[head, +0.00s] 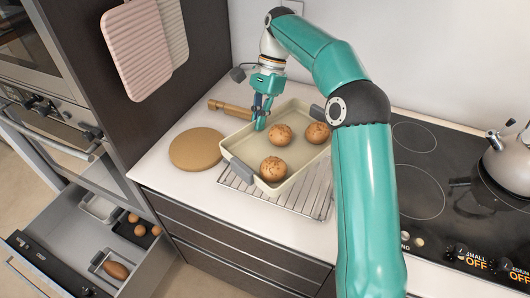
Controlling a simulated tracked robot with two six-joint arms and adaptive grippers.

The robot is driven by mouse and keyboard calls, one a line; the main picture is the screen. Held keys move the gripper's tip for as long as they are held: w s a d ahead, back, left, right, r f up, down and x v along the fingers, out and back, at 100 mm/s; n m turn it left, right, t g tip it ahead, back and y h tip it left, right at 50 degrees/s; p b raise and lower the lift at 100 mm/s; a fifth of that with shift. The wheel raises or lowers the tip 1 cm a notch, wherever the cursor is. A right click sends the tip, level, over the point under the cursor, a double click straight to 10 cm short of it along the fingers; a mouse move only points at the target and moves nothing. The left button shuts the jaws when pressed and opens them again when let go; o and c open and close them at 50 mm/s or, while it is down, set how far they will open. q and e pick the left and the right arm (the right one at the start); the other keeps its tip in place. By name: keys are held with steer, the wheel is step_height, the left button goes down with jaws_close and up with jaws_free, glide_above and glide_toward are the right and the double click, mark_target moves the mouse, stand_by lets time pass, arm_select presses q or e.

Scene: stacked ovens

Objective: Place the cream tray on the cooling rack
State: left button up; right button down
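The cream tray (300,176) holds three brown buns, the nearest one (273,169) close to its front end. It has a grey handle (241,172) at the front end and another (317,112) at the back. The tray is over the wire cooling rack (317,205), whose front and right parts show; whether it rests fully on it I cannot tell. My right gripper (262,122) points down at the tray's left rim, its fingertips at or just over the rim. Whether they are shut on it is unclear. My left gripper is not in view.
A round wooden board (196,149) and a rolling pin (231,109) lie left of the tray. The black hob (440,180) with a kettle (508,160) is at right. At lower left, an open drawer (160,262) holds small trays and brown food.

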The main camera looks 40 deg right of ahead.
mark_target(260, 132)
step_height(260, 132, down, 4)
steer(key=shift+d+f+b, duration=0.1)
steer(key=shift+f+b, duration=0.1)
steer(key=shift+b, duration=0.1)
steer(key=shift+f, duration=2.2)
steer(key=c, duration=1.3)
jaws_free()
